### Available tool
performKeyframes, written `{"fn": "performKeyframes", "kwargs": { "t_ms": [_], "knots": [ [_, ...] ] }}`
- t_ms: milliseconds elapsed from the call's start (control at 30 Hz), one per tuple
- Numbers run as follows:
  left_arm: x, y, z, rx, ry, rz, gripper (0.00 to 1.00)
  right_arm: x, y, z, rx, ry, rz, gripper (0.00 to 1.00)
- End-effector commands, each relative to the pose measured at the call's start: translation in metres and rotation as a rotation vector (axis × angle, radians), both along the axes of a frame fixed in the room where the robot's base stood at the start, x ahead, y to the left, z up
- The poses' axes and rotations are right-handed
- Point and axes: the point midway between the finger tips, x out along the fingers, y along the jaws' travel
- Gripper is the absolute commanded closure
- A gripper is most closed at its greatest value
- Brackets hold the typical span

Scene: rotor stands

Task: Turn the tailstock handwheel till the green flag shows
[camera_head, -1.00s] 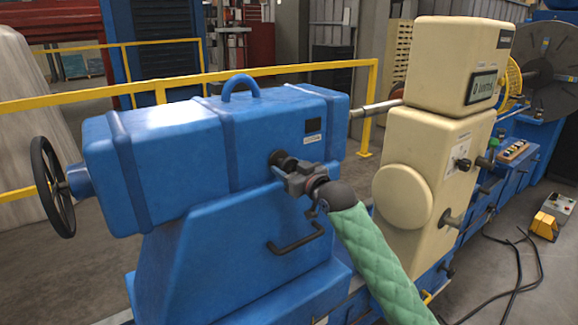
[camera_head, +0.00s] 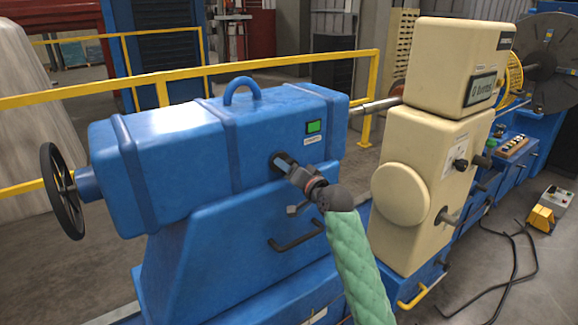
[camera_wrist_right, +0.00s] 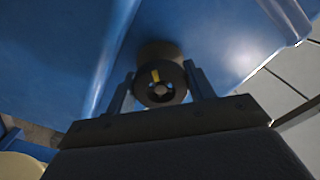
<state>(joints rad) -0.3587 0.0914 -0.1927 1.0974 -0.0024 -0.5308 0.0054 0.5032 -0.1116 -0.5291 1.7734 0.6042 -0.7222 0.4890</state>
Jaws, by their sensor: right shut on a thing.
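The blue tailstock (camera_head: 185,165) fills the left of the head view. A large black spoked handwheel (camera_head: 50,190) is at its left end, with no gripper near it. A small window on the tailstock's side shows a green flag (camera_head: 314,127). Below the flag, my right gripper (camera_head: 288,166) is shut on a small round dark knob on the tailstock's side. In the right wrist view, the knob (camera_wrist_right: 160,94) sits between the two fingers and bears a yellow mark near its top. The gripper mostly hides the knob in the head view. My left gripper is not in view.
A cream housing (camera_head: 425,150) with a display stands right of the tailstock. A dark bar handle (camera_head: 295,238) is below my right gripper. A yellow rail (camera_head: 225,75) runs behind. Black cables (camera_head: 515,265) and a yellow pedal box (camera_head: 545,215) lie on the right floor.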

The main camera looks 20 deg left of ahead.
Motion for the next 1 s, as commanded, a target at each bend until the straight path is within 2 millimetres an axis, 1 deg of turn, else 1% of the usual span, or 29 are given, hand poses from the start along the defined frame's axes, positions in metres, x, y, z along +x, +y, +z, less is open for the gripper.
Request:
{"fn": "performKeyframes", "kwargs": {
  "t_ms": [33, 167, 400, 867, 900, 967, 1000],
  "knots": [
    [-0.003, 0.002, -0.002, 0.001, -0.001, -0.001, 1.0, -0.001, 0.001, -0.003, 0.012, 0.028, 0.002, 0.7],
    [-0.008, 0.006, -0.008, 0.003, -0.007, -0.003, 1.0, -0.001, 0.001, -0.004, 0.047, 0.074, 0.002, 0.7],
    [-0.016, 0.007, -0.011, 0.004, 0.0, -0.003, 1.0, -0.001, 0.001, -0.005, 0.081, 0.117, 0.002, 0.7],
    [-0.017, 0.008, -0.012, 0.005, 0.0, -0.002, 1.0, -0.001, 0.001, -0.006, 0.086, 0.124, 0.002, 0.7],
    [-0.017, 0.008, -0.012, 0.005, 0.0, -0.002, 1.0, -0.001, 0.001, -0.006, 0.087, 0.124, 0.001, 0.39],
    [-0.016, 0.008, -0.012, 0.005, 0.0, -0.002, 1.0, -0.001, 0.001, -0.005, 0.087, 0.124, 0.001, 0.27],
    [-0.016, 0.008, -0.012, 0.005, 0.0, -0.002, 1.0, -0.001, 0.001, -0.004, 0.088, 0.123, 0.001, 0.25]
  ]
}}
